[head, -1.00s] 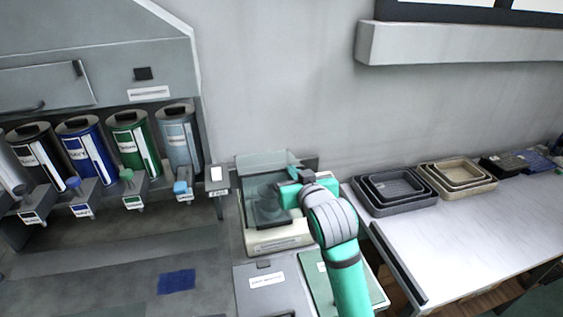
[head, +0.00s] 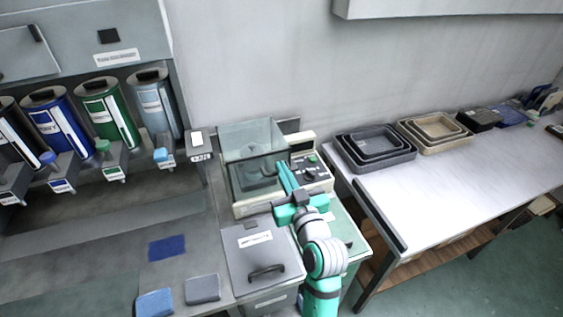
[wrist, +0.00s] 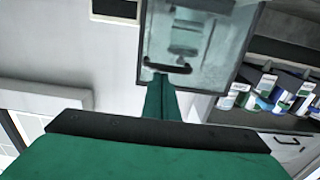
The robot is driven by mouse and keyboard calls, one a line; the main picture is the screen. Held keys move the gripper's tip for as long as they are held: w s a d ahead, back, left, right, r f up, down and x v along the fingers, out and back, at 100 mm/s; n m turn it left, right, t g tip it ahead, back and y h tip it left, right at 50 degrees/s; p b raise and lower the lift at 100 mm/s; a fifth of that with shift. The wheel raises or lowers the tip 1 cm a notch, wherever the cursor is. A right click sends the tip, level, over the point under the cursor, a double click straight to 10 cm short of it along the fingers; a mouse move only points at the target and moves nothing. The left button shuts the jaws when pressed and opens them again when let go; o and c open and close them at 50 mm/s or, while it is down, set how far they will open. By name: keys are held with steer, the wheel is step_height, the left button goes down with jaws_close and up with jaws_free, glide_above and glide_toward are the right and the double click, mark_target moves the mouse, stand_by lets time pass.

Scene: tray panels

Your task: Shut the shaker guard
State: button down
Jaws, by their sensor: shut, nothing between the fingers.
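The shaker (head: 246,207) stands on the bench in the middle of the head view, a pale unit with a control panel at its right. Its clear guard (head: 248,136) is a see-through box over the platform; I cannot tell for sure whether it is fully down. In the wrist view the guard (wrist: 215,40) fills the top centre, with a black handle (wrist: 168,67) on its lower edge. My gripper (head: 283,170) is shut and empty at the guard's front right. In the wrist view its tips (wrist: 162,80) lie close to the handle; contact is unclear.
A grey lidded bin (head: 262,285) stands in front of the shaker. Coloured canisters (head: 108,113) line the left. Stacked grey trays (head: 375,152) and beige trays (head: 434,138) sit on the white table at right, whose middle is clear. A wall ledge (head: 450,8) hangs above.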

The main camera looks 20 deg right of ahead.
steer(key=shift+s+f, duration=0.35)
steer(key=shift+f, duration=0.6)
steer(key=shift+r, duration=0.1)
step_height(320, 180, up, 5)
steer(key=s+f, duration=0.1)
steer(key=s, duration=0.8)
steer(key=shift+s, duration=0.15)
steer(key=shift+d+f, duration=0.1)
